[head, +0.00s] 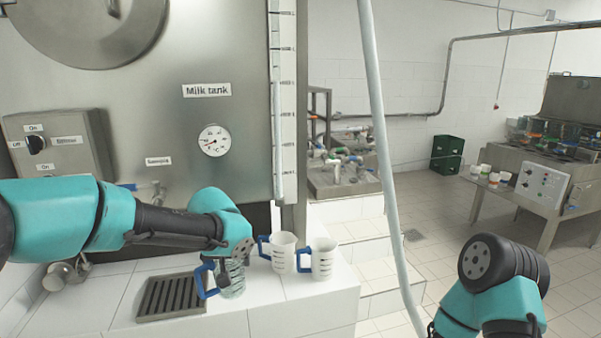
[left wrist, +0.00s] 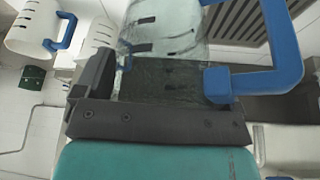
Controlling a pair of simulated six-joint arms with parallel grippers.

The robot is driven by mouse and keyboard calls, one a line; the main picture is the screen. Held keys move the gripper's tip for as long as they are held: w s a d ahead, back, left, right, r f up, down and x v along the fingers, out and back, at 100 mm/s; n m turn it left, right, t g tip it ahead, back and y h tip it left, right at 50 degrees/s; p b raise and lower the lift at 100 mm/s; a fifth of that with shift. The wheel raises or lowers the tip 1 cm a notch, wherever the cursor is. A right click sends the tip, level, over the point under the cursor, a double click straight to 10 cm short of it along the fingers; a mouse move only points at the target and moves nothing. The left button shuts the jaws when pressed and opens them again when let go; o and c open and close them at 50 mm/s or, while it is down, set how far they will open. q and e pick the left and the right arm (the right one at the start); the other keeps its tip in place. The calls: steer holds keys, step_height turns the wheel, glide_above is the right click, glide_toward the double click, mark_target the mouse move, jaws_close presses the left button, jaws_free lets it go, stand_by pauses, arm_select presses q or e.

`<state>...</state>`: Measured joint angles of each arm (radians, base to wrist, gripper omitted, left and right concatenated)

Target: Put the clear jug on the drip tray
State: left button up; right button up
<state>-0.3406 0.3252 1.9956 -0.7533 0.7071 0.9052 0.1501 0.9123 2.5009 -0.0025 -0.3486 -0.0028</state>
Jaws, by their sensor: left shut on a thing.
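The clear jug (head: 233,281) with a blue handle is at the front of the white tiled counter in the head view, right of the drip tray. My left gripper (head: 226,260) is shut on it from above and hides its upper part. The jug (left wrist: 165,50) also fills the middle of the left wrist view, in front of my left gripper (left wrist: 155,105). The drip tray (head: 142,309) is a dark slatted grate set on the counter. Its slats (left wrist: 240,18) show beyond the jug in the left wrist view. I cannot tell whether the jug touches the counter. My right gripper is not visible.
The milk tank (head: 225,100) rises behind. A pale hose (head: 385,160) hangs right of the counter (head: 290,305).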

mark_target(213, 265)
arm_select(q)
steer(key=s+a, duration=0.2)
steer(key=a, duration=0.1)
steer(key=shift+s+f+m, duration=0.1)
steer(key=shift+s+m, duration=0.1)
steer(key=shift+m, duration=0.2)
